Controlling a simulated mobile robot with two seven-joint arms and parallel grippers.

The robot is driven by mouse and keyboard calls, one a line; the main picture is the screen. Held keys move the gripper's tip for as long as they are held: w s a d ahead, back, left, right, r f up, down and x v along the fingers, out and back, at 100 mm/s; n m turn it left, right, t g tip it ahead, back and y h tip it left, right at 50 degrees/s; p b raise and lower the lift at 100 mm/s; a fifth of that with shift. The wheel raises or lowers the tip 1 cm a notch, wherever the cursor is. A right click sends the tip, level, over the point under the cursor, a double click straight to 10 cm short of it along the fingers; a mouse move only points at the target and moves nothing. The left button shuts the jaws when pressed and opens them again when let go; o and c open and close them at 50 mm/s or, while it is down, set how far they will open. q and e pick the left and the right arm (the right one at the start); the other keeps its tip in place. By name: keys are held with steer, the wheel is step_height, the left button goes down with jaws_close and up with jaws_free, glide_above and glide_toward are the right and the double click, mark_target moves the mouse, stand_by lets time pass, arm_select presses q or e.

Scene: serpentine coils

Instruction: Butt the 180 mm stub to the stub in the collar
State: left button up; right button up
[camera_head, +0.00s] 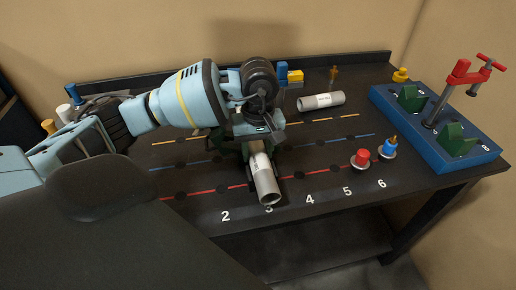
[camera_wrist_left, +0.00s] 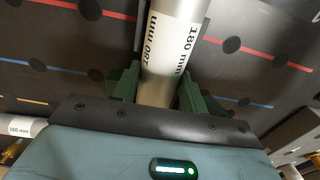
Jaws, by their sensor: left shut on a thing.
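My left gripper (camera_head: 257,146) is over the middle of the bench, shut on a light grey stub (camera_head: 264,182). The stub's near end is open and points toward the bench's front edge by the number 3. In the left wrist view the held stub (camera_wrist_left: 174,38) lies between two green pieces of the gripper (camera_wrist_left: 160,88); it reads "180 mm", with a second, inverted print beside it. The stub's far end is hidden by the gripper. Another grey stub (camera_head: 320,101) lies at the back right, apart from the gripper. I cannot make out a collar for certain. My right gripper is not in view.
A blue fixture (camera_head: 433,132) with green blocks and a red clamp (camera_head: 464,78) stands at the right. A red knob (camera_head: 361,158) and a blue knob (camera_head: 388,148) stand near the front right. The bench (camera_head: 335,175) is bare around numbers 4 and 5. A low ledge runs along the back.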

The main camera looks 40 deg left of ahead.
arm_select(q)
steer(key=shift+w+a+r, duration=0.1)
steer(key=shift+w+a, duration=0.2)
steer(key=shift+a, duration=0.05)
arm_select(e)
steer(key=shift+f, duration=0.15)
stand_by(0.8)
arm_select(q)
steer(key=o, duration=1.3)
steer(key=shift+o, duration=0.2)
steer(key=shift+s, duration=0.15)
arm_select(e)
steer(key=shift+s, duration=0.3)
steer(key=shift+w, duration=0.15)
arm_select(q)
step_height(320, 180, up, 6)
steer(key=shift+d+r, duration=0.1)
steer(key=shift+r, duration=0.75)
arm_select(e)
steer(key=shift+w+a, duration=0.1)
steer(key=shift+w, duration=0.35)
arm_select(q)
steer(key=shift+d, duration=0.1)
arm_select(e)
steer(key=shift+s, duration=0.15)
